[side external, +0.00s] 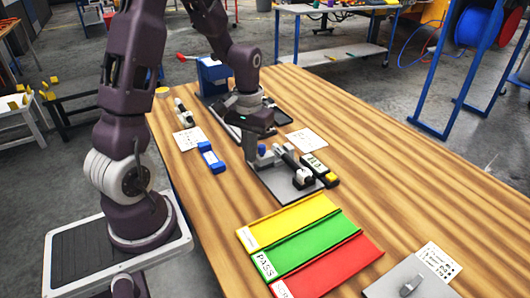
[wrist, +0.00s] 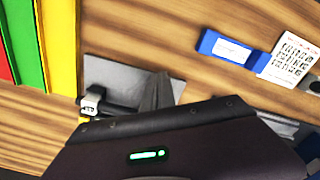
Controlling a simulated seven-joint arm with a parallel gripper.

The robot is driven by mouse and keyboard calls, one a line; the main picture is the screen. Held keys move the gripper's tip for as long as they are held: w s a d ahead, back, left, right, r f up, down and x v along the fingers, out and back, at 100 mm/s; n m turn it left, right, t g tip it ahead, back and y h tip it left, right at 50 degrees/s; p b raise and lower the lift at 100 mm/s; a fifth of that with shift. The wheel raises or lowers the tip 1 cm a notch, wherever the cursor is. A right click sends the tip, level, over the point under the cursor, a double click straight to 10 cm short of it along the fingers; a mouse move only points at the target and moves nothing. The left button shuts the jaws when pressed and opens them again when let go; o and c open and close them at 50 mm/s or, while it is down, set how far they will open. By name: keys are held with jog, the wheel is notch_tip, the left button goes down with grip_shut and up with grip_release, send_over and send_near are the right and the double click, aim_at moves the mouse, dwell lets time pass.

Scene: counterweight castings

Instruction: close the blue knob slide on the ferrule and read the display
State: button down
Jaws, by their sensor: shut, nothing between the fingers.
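The grey measuring fixture (side external: 281,187) stands on the wooden table, with a dark slide bar and a white-and-black end piece (side external: 303,177). The blue knob (side external: 262,149) shows at the fixture's left end. My gripper (side external: 250,158) is shut and empty, pointing down just left of the knob; I cannot tell whether it touches it. In the wrist view my fingers (wrist: 156,92) are together over the grey plate (wrist: 104,72), and the knob is hidden. A black unit with a pale display (side external: 313,161) lies beside the fixture; its reading is too small. I cannot make out the ferrule.
Yellow (side external: 285,221), green (side external: 312,245) and red (side external: 335,268) trays lie in front of the fixture. A blue case (side external: 211,158) and a printed card (side external: 189,139) lie to the left. A grey plate (side external: 400,284) sits at the near right.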

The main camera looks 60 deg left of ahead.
jog(key=shift+w, duration=0.15)
jog(key=shift+w, duration=1.25)
dwell(0.9)
jog(key=shift+s, duration=0.15)
dwell(0.3)
jog(key=shift+r, duration=0.15)
jog(key=shift+s+r, duration=0.15)
jog(key=shift+r, duration=3.25)
jog(key=shift+d, duration=0.1)
